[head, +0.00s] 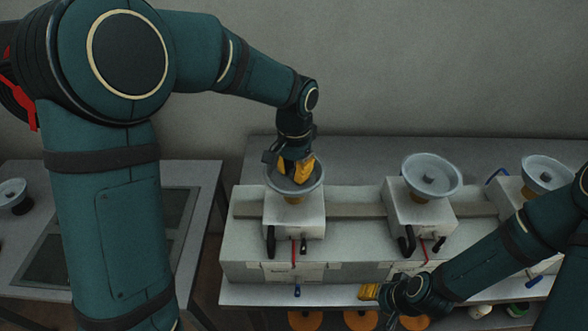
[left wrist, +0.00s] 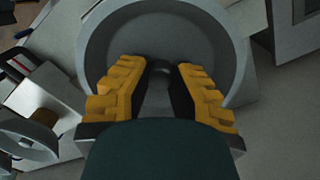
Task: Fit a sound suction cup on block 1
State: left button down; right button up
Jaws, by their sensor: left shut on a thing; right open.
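A grey suction cup (head: 310,186) sits at the top of the leftmost white block (head: 294,220), with a yellowish neck beneath its dish; I cannot tell whether it is seated. My left gripper (head: 297,172) reaches down into this dish and is shut on its central stem. The left wrist view shows the yellow fingers (left wrist: 161,78) around the stem inside the wide grey dish (left wrist: 105,40). Which block is block 1 is not readable. My right gripper (head: 372,292) is open and empty, low in front of the bench.
A middle block (head: 420,212) and a right block (head: 512,197) carry similar grey cups (head: 432,176) and (head: 548,174). Another cup (head: 13,191) stands on the left table (head: 195,180). Black handles and red levers stick out of the blocks' fronts. Orange discs (head: 305,320) lie below.

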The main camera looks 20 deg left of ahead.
aim_at(294, 170)
pick_arm(q)
jog(key=shift+f, duration=0.4)
jog(key=c, duration=1.3)
grip_release()
jog(key=shift+r+p, duration=1)
jog(key=shift+r, duration=0.6)
jog(key=r, duration=0.7)
jog(key=shift+w+r, duration=0.25)
jog(key=shift+r, duration=0.15)
